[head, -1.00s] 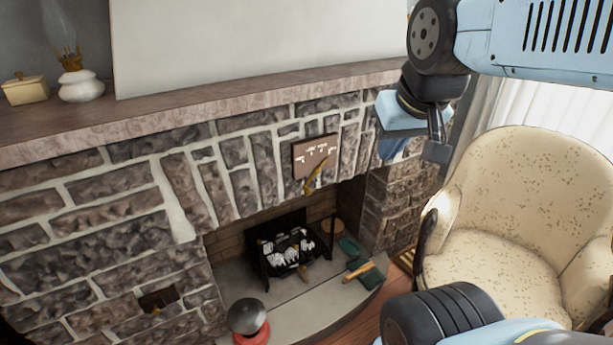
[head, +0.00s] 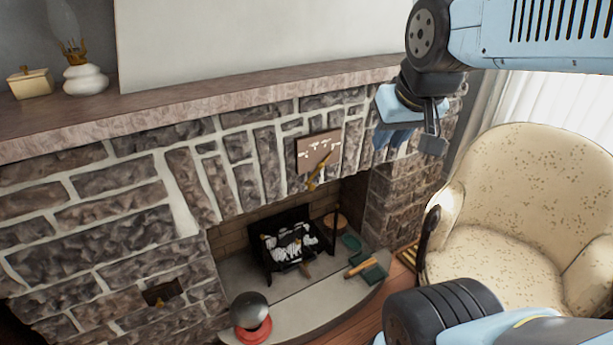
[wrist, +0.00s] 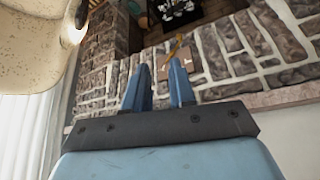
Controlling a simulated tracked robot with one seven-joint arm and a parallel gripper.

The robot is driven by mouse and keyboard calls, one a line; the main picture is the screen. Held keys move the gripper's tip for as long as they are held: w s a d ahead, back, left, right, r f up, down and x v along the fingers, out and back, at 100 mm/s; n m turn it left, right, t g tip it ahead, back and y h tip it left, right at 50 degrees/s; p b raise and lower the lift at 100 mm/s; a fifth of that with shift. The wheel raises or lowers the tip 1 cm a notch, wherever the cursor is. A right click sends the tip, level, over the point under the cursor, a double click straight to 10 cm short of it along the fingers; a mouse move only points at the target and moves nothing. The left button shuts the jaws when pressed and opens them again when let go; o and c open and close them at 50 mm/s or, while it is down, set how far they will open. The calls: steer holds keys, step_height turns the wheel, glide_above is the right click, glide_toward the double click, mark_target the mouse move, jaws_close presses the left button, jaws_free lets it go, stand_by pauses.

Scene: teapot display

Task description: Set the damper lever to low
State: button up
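The brass damper lever (head: 317,172) is mounted on a brown plate (head: 306,152) with white markings, on the stone above the firebox. Its handle slants down and to the left in the head view; the markings are too small to read. In the wrist view the lever (wrist: 179,44) and the plate (wrist: 193,66) lie just beyond the fingertips. My gripper (head: 388,146) is right of the lever in the head view, apart from it. In the wrist view my gripper (wrist: 159,66) has its two blue fingers spread with nothing between them.
The mantel shelf (head: 200,108) runs above the plate, with a lamp (head: 86,79) and a box (head: 30,83) at left. A grate (head: 288,245) stands in the firebox. An armchair (head: 510,200) is at right. The space before the lever looks clear.

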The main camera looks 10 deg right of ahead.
steer(key=o, duration=0.5)
steer(key=w+f+t, duration=0.1)
steer(key=w+f, duration=0.1)
steer(key=w, duration=0.3)
steer(key=w+d+f+n+t, duration=0.1)
steer(key=w+f, duration=0.1)
steer(key=w, duration=0.4)
steer(key=w+f, duration=0.2)
steer(key=w, duration=0.3)
steer(key=shift+w+d+f+t, duration=0.2)
steer(key=shift+d+f+t, duration=0.2)
steer(key=w+f+n+t+y, duration=0.1)
steer(key=w+f+n+t, duration=0.15)
steer(key=w+f, duration=0.75)
steer(key=t+y, duration=0.2)
steer(key=t, duration=0.1)
glide_toward(312, 189)
steer(key=w+d+r, duration=0.3)
steer(key=w+r, duration=0.2)
steer(key=r, duration=0.2)
steer(key=s+f+t+y, duration=0.3)
steer(key=s+f, duration=0.3)
steer(key=f, duration=0.4)
steer(key=x, duration=0.9)
steer(key=a+x, duration=0.1)
steer(key=x, duration=0.3)
steer(key=shift+w+a, duration=0.15)
steer(key=shift+w, duration=0.1)
steer(key=shift+a, duration=0.15)
jaws_close()
